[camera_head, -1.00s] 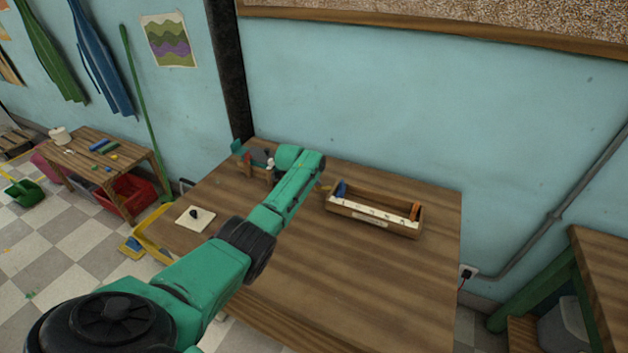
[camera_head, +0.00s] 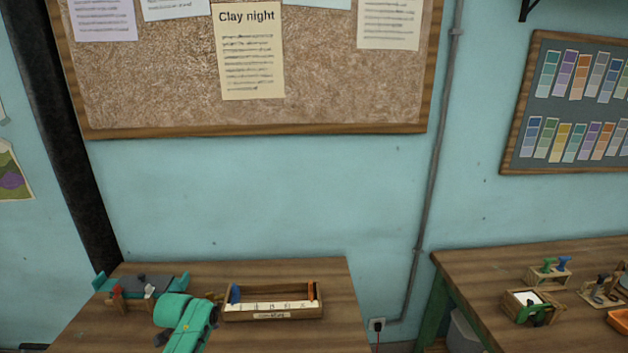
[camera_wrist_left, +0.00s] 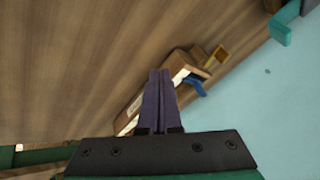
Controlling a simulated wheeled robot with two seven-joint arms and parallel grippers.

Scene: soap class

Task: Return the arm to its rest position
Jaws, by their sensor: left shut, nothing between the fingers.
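My left arm (camera_head: 188,322) shows in green at the bottom of the head view, above the wooden table, left of the long wooden box. Its fingertips are not clear there. In the left wrist view my left gripper (camera_wrist_left: 158,100) shows two dark fingers pressed together, with nothing between them. The fingers overlap the wooden box (camera_wrist_left: 130,112) in that view, but I see no contact. My right gripper is not in view.
The long wooden box (camera_head: 273,312) with a white marked strip stands on the table (camera_head: 335,295). A wooden stand with teal ends (camera_head: 128,302) is at the back left. A second table (camera_head: 470,262) with small wooden items stands at the right. The wall is behind.

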